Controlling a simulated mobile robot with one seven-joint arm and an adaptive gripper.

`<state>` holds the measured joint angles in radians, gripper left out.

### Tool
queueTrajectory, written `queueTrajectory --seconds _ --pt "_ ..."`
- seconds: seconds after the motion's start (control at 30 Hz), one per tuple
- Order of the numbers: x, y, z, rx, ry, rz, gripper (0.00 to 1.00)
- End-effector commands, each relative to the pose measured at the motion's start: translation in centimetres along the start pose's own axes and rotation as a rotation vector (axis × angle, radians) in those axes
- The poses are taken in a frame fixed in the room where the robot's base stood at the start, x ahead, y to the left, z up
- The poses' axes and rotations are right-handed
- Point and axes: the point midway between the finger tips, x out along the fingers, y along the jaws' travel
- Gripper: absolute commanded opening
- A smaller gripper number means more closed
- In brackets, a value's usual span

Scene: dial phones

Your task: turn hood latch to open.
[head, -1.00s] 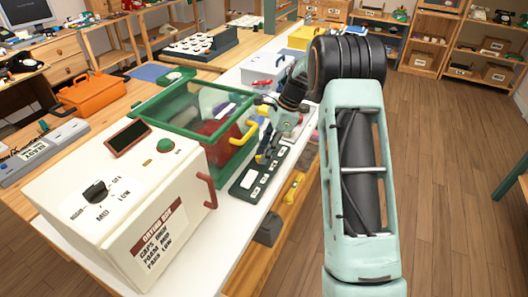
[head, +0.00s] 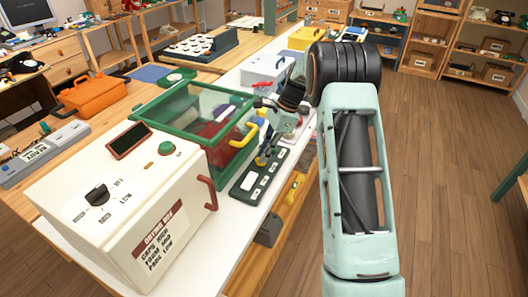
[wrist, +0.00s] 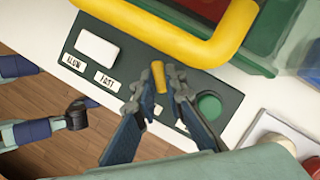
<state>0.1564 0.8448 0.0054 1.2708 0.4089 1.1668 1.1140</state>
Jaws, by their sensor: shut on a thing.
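The dark green control panel (head: 240,190) lies on the white bench top in front of the green-framed clear hood (head: 207,103). It also shows in the wrist view (wrist: 72,48), with a white plate, labels and a round green button (wrist: 209,106). A small yellow latch lever (wrist: 158,76) stands on the panel between my fingertips. My gripper (wrist: 165,92) is shut on this lever; its tip shows just past the fingers. In the head view my gripper (head: 265,156) is low over the panel. The lever's base is hidden by the fingers.
The hood's thick yellow handle (wrist: 165,40) crosses close to my fingers. A cream drying box (head: 120,205) with a red handle stands at the near left. A white case (head: 268,68) is behind. The floor at right is clear.

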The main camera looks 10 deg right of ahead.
Motion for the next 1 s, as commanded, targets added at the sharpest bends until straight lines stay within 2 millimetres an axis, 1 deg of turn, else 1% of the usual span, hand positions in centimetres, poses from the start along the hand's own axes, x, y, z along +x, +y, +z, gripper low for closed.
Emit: queueTrajectory --seconds 0.03,0.17,0.6,0.8,1.0 --pt "-0.27 -0.04 0.06 -0.025 0.0 0.013 0.0" --pt "-0.32 -0.15 0.1 -0.115 0.001 0.05 0.0" --pt "-0.11 -0.51 0.14 -0.453 0.0 0.188 0.0" --pt "-0.04 -0.61 0.19 -0.563 0.001 0.233 0.0" --pt "-0.01 -0.64 0.19 -0.628 0.001 0.26 0.0"
